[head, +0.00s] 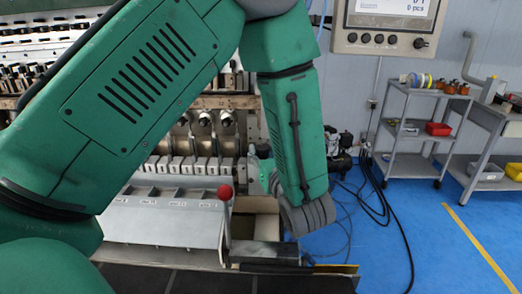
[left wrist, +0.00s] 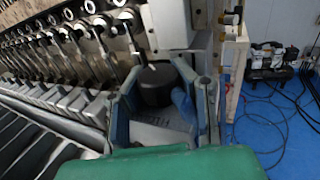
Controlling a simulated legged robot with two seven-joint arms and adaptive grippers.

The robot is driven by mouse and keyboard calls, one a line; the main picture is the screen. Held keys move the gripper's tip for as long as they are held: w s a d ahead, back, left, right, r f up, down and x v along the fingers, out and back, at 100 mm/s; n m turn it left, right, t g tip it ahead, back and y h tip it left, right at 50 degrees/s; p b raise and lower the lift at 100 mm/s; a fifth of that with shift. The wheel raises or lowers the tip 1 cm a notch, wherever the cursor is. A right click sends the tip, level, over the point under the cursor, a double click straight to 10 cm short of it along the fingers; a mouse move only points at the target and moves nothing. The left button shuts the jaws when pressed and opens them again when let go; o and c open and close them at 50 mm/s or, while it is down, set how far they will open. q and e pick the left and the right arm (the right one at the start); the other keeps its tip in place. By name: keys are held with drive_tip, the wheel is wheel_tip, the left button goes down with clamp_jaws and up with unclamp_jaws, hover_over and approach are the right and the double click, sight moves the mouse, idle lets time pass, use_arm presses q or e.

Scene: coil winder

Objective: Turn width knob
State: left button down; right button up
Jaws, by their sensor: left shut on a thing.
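A dark round knob (left wrist: 157,88), which looks like the width knob, sits at the end of the winder in the left wrist view. My left gripper (left wrist: 158,98) has its green and blue fingers on either side of the knob and is shut on it. Only part of my left gripper (head: 263,168) shows beside the forearm. The turn angle of the knob cannot be told. My right gripper is in neither view.
The winder's row of guides and grey blocks (head: 187,165) runs left of the gripper. A lever with a red ball (head: 225,192) stands in front. A control panel (head: 385,26) hangs above right. A grey shelf cart (head: 412,130) and cables (head: 385,205) stand off right on blue floor.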

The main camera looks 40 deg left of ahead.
use_arm(q)
drive_tip(key=shift+s+d+f, duration=0.1)
drive_tip(key=shift+d+f, duration=0.1)
drive_tip(key=shift+f, duration=0.05)
idle(0.3)
drive_tip(key=c, duration=1.5)
unclamp_jaws()
drive_tip(key=o, duration=0.3)
drive_tip(key=shift+s+d+r, duration=0.1)
drive_tip(key=shift+d+r, duration=0.05)
drive_tip(key=shift+o, duration=0.2)
drive_tip(key=shift+d+r, duration=0.15)
drive_tip(key=shift+d, duration=0.3)
drive_tip(key=v, duration=0.7)
drive_tip(key=shift+d, duration=0.4)
